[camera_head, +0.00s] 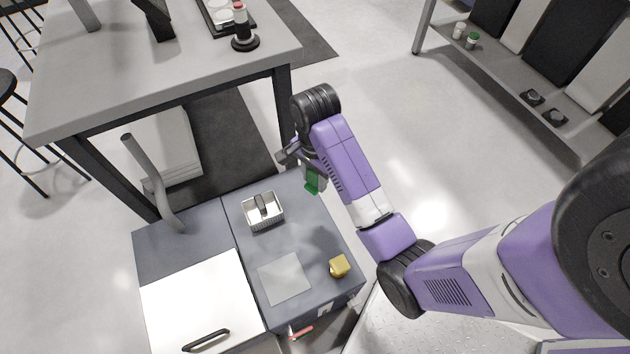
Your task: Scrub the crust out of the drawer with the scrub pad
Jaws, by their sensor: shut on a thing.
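My gripper (299,160) is over the back right part of the grey cabinet top, partly hidden by my purple arm. It is shut on a green pad (313,183), which looks like the scrub pad. The pad hangs just below the jaws, and I cannot tell whether it touches the top. What looks like an open drawer (335,327) shows below the cabinet's front edge, with a red item (301,332) in or near it. Its inside is mostly out of view, and I cannot make out the crust.
On the cabinet top (235,215) are a metal tray (263,211) with a dark bar, a pale flat sheet (284,278) and a yellow block (340,266). A white lidded unit with a black handle (206,340) is at left. A grey curved pipe (150,180) and a table (170,75) stand behind.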

